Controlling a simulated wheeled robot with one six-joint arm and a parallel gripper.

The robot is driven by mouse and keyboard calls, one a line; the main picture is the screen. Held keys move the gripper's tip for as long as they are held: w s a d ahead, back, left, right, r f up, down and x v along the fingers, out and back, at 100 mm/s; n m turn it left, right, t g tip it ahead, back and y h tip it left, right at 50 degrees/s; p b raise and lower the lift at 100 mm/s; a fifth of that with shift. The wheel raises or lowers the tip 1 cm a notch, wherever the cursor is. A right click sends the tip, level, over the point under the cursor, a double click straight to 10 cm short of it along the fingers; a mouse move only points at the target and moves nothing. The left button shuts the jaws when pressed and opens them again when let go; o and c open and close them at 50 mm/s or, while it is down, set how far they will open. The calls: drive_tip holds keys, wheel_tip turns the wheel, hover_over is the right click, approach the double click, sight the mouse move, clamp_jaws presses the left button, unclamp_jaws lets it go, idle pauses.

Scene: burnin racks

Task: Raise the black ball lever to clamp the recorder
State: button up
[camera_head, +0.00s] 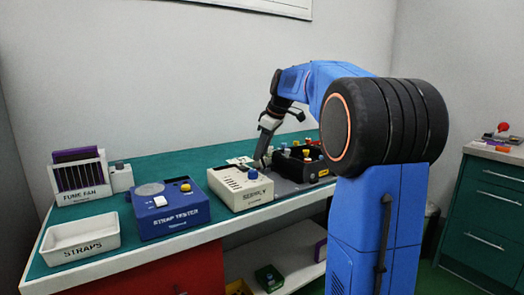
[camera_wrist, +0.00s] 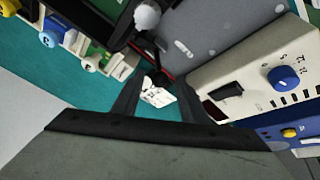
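My gripper (camera_wrist: 156,88) points down over the green bench. Its two dark fingers stand apart in the wrist view. Between and just beyond the fingertips is a small dark part (camera_wrist: 158,76), which may be the black ball lever; I cannot tell its position for sure. A white printed tag (camera_wrist: 158,96) shows between the fingers. In the head view my gripper (camera_head: 262,160) is behind the cream box with a blue knob and left of the black unit (camera_head: 318,169). I cannot tell which thing is the recorder.
The cream box (camera_head: 233,187) stands close to my gripper; its blue knob (camera_wrist: 284,78) shows at right in the wrist view. The blue strap tester (camera_head: 168,211), white straps tray (camera_head: 80,239) and fume fan (camera_head: 80,178) stand farther left. A grey plate (camera_wrist: 215,25) lies beside the cream box.

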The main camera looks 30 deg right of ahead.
drive_tip(key=shift+c, duration=0.6)
clamp_jaws()
drive_tip(key=shift+d+m+y, duration=0.3)
drive_tip(key=shift+d+y, duration=0.75)
drive_tip(key=shift+y, duration=0.05)
drive_tip(key=shift+d+r+y, duration=0.1)
drive_tip(key=shift+d+y, duration=0.65)
drive_tip(key=shift+y, duration=0.35)
drive_tip(key=shift+o, duration=0.6)
unclamp_jaws()
drive_tip(key=v, duration=1.7)
drive_tip(key=shift+r, duration=0.15)
